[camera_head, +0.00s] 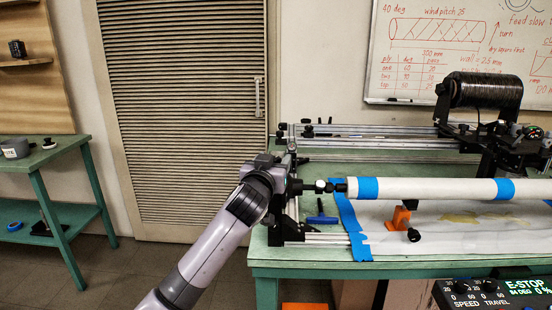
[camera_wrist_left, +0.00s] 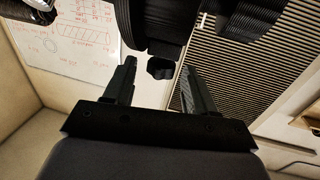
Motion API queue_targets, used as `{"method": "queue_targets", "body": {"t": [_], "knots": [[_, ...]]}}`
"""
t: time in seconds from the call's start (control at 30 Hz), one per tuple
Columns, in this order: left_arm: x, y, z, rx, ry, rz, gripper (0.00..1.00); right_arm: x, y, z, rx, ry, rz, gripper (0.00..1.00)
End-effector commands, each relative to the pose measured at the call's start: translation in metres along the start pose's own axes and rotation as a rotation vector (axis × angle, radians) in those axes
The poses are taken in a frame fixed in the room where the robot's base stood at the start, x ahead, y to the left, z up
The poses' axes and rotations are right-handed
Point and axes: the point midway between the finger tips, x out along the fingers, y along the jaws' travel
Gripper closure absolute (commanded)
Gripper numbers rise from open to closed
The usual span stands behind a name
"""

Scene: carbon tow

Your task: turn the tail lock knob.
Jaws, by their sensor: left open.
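A small dark knob (camera_wrist_left: 160,68) shows in the left wrist view, below a larger black ribbed part. My left gripper (camera_wrist_left: 158,75) is open, with one finger on each side of the knob in that picture. I cannot tell whether the fingers reach around it or stop short, and no contact is clear. In the head view my left gripper (camera_head: 280,163) is at the left end of the winding machine, beside the black tail end (camera_head: 291,187). The wrist and gripper hide that spot, so the knob cannot be made out there. My right gripper is out of view.
A white tube (camera_head: 430,188) with blue tape bands lies along the green bench (camera_head: 400,271). An orange block (camera_head: 398,217) and a blue T-shaped tool (camera_head: 321,218) are below it. A black spool (camera_head: 484,90) stands at the back right. A control panel (camera_head: 490,294) is at the front right.

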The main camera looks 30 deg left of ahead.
Motion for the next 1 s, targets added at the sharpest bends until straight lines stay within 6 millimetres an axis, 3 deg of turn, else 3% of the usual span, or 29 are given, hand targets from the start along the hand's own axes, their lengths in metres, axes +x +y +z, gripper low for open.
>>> {"method": "queue_targets", "body": {"t": [0.33, 1.0], "knots": [[-0.032, 0.000, 0.000, -0.002, 0.000, 0.000, 0.44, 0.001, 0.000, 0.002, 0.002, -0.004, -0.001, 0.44], [-0.034, 0.000, 0.000, -0.001, 0.000, 0.000, 0.44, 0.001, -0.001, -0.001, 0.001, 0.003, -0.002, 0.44]]}}
